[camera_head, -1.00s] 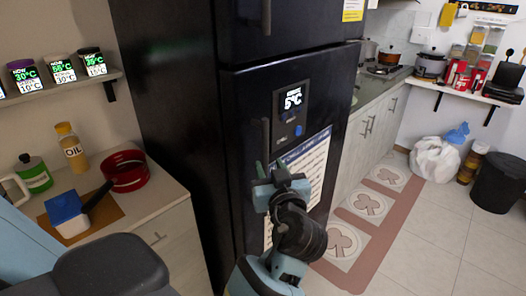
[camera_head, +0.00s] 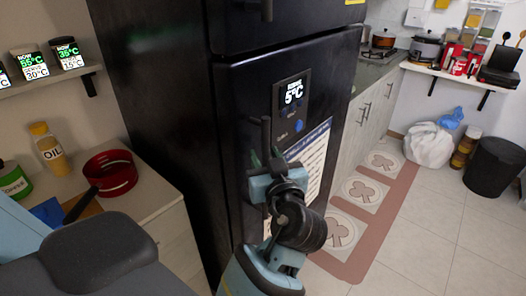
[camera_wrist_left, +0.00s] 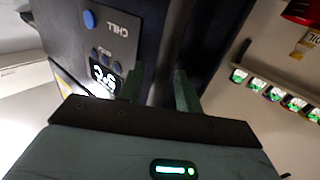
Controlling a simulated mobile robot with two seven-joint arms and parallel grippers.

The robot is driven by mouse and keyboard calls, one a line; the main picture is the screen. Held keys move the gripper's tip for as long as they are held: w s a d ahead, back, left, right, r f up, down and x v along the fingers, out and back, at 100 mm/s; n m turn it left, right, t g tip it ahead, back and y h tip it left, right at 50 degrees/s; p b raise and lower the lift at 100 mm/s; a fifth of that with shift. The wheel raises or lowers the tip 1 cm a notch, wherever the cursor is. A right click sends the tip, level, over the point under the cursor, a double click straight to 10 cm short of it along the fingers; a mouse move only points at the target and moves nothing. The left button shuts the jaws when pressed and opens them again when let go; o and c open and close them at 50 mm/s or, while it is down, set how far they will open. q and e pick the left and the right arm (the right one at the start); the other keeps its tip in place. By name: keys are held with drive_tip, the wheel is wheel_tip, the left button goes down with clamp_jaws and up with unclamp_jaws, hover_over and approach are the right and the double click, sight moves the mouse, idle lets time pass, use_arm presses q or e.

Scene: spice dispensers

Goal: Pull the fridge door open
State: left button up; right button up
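The black fridge (camera_head: 160,110) stands in the middle of the head view, and its lower door (camera_head: 240,110) looks shut. My right gripper is not in view.
A counter (camera_head: 150,195) with a red pot (camera_head: 112,175) and an oil bottle (camera_head: 48,148) stands left of the fridge. A patterned mat (camera_head: 365,225) lies on the floor at right. A black bin (camera_head: 494,167) and a white bag (camera_head: 428,146) stand farther off. The tiled floor between is clear.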

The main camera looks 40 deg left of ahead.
use_arm(q)
drive_tip(key=shift+w+a, duration=0.1)
drive_tip(key=shift+a, duration=0.05)
clamp_jaws()
idle(0.4)
